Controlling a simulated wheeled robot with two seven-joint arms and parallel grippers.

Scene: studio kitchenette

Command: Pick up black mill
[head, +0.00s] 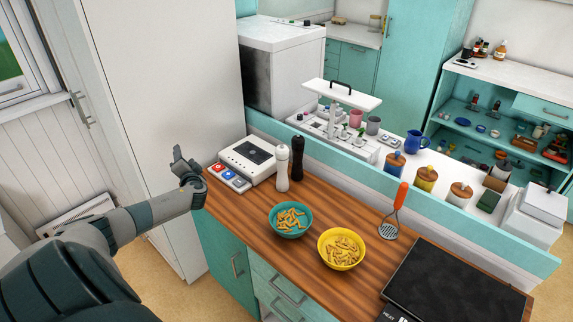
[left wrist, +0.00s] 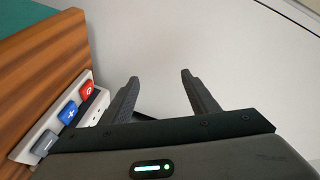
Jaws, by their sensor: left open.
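The black mill (head: 297,158) stands upright on the wooden counter in the head view, just right of a white mill (head: 282,168). My left gripper (head: 180,160) is at the counter's left end, left of the white device and well apart from the black mill. In the left wrist view my left gripper (left wrist: 158,88) is open, with nothing between its fingers. The mill is not visible in the left wrist view. My right gripper is not in view.
A white device with coloured buttons (head: 247,160) sits between my left gripper and the mills. A teal bowl (head: 291,232) and a yellow bowl (head: 341,263) of pasta stand in front. A teal ledge (head: 350,158) runs behind. A tall white cabinet (head: 160,80) is at left.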

